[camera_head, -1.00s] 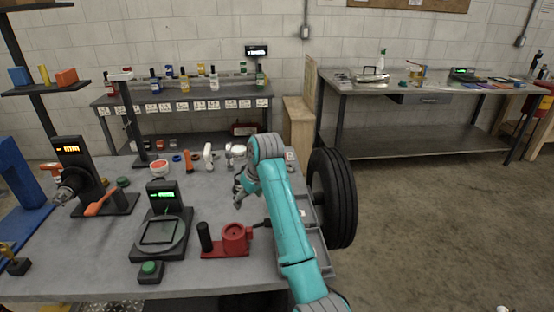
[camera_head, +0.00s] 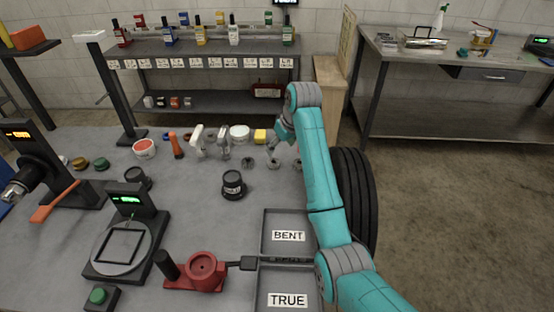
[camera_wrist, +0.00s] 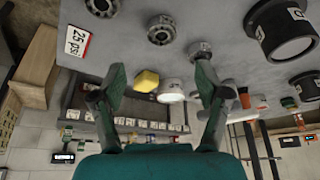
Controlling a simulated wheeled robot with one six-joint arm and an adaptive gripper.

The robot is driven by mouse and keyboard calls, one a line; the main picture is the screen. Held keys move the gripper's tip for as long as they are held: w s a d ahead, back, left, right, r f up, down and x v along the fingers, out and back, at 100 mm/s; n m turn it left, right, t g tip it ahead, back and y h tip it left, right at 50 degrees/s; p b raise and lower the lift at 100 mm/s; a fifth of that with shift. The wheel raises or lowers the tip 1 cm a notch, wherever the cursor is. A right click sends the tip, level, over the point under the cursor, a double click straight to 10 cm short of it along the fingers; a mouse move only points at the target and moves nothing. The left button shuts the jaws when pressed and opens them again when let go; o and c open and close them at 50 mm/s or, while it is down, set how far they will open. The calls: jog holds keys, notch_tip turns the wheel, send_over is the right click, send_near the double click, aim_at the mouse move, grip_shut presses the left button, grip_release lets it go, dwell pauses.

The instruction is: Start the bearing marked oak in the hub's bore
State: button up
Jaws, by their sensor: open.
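Several small metal ring-shaped parts that look like bearings stand on the grey bench; one (camera_head: 247,162) is left of my gripper (camera_head: 285,132) and another (camera_head: 273,163) is just below it. In the wrist view, such parts show near the top (camera_wrist: 161,30) and further left (camera_wrist: 101,6). No oak marking is readable. A black round housing (camera_head: 233,183), perhaps the hub, stands on the bench; the wrist view shows a black round part with a pale top and a letter tag (camera_wrist: 288,36). My gripper is open and empty, its fingers (camera_wrist: 160,82) apart above the bench.
BENT (camera_head: 262,229) and TRUE (camera_head: 262,290) trays, a red fixture (camera_head: 203,270) and a scale (camera_head: 124,248) occupy the front. A black tyre (camera_head: 358,190) stands right of my arm. White fittings (camera_head: 197,140) and a yellow block (camera_head: 260,136) line the back.

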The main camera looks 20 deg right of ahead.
aim_at(273, 161)
jog(key=shift+s+x, duration=0.1)
jog(key=shift+x, duration=2.3)
jog(key=shift+s+x, duration=0.15)
jog(key=shift+x, duration=2.2)
jog(key=shift+a+f, duration=0.1)
jog(key=c, duration=1.3)
